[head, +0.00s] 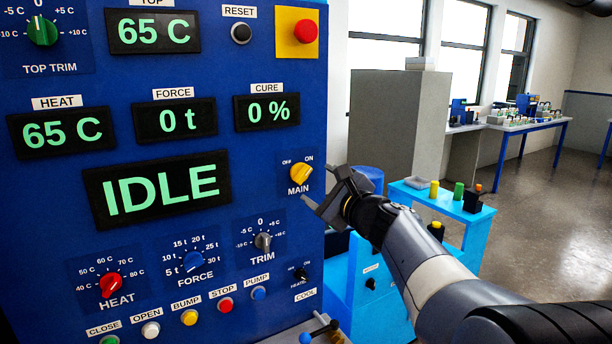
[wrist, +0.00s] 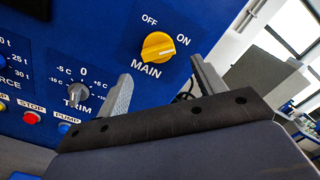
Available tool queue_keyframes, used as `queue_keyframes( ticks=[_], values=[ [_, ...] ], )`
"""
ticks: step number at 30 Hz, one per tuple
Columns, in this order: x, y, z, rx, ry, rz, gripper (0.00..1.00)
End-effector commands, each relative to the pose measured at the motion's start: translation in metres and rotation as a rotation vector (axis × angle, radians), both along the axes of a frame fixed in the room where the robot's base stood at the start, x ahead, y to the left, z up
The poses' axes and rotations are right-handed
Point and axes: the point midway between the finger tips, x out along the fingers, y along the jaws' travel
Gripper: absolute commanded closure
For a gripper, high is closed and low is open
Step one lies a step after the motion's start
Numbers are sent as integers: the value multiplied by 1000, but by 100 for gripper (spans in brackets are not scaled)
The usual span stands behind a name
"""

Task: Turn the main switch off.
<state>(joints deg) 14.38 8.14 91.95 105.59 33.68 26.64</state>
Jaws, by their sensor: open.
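The main switch (head: 300,174) is a yellow rotary knob on the blue control panel (head: 240,100), with OFF at its upper left and ON at its upper right. Its pointer is turned toward ON. In the wrist view the knob (wrist: 158,46) sits ahead of the fingers, with its pointer toward ON. My gripper (head: 325,186) is open and empty, just right of and slightly below the knob in the head view. In the wrist view my gripper (wrist: 160,85) has its fingers spread on either side below the knob, apart from it.
The TRIM knob (head: 263,241) is below the switch. A red emergency button (head: 305,31) is above it. STOP (head: 225,305) and other push buttons line the panel's lower edge. A blue bench (head: 440,200) with small coloured parts stands behind my arm. The floor at right is clear.

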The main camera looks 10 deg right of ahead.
Motion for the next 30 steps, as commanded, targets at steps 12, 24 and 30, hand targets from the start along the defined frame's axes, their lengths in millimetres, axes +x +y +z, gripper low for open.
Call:
queue_keyframes(
  ticks=[12, 24, 30],
  values=[
    [53, 18, 0, -2, 0, 2, 35],
    [57, 19, 0, -2, -1, 1, 36],
    [57, 19, 0, -2, 0, 1, 53]
  ],
)
